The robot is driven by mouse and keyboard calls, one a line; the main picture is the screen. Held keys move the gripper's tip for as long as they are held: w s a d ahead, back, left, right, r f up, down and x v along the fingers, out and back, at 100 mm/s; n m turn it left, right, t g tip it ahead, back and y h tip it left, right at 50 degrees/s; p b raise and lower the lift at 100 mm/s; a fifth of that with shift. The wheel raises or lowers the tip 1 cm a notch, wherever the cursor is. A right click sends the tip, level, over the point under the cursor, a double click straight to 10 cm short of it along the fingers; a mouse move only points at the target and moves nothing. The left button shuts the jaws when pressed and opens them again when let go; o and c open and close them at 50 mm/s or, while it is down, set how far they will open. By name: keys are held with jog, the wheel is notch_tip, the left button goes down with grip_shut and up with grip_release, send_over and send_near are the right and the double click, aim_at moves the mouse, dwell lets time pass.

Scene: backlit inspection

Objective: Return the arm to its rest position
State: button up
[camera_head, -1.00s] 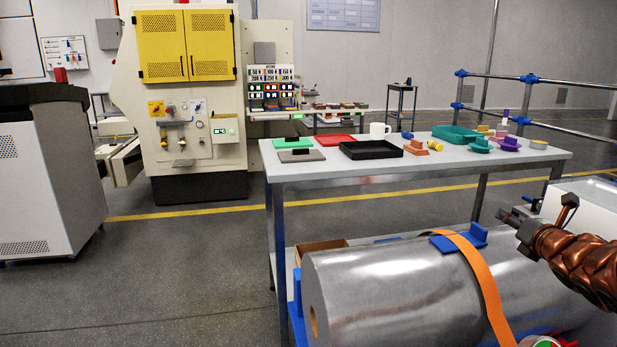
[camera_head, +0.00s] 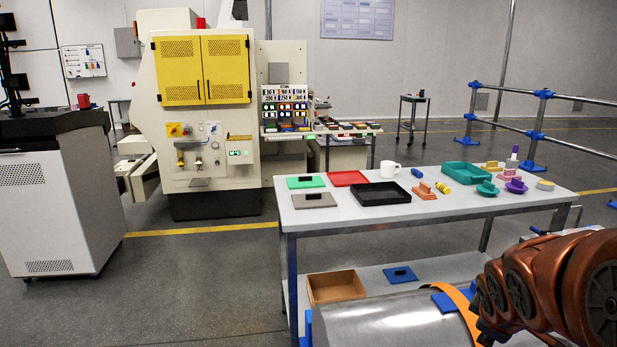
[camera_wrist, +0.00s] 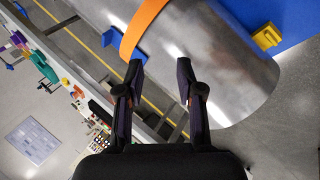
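My gripper (camera_wrist: 160,80) shows in the wrist view with its two dark fingers spread apart and nothing between them. Beyond the fingers is a large metal cylinder (camera_wrist: 232,62) with an orange strap (camera_wrist: 140,25) across it. In the head view my copper-coloured arm is folded at the lower right. It hides part of the cylinder (camera_head: 385,325) and the strap. The gripper itself cannot be made out in the head view.
A grey table (camera_head: 440,215) holds a black tray (camera_head: 370,191), a teal tray (camera_head: 467,174), a white mug (camera_head: 389,170) and small coloured parts. An open cardboard box (camera_head: 335,287) sits on its lower shelf. Blue-jointed rails (camera_head: 530,133) stand at right.

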jog(key=s+a+r+m+g+y+p, duration=0.1)
jog(key=s+a+r+m+g+p, duration=0.1)
jog(key=s+a, duration=0.3)
jog(key=s+a+r+m+g+y+p, duration=0.1)
jog(key=s+a+r+m+g+p, duration=0.1)
jog(key=s+a, duration=0.4)
jog(key=s+a+r+m+g+y+p, duration=0.2)
jog(key=s+a+m+g+p, duration=0.1)
jog(key=s, duration=0.9)
jog(key=a+m+p, duration=0.1)
jog(key=a+p, duration=0.1)
jog(key=a, duration=0.1)
jog(key=shift+s+a, duration=0.15)
jog(key=shift+a, duration=0.1)
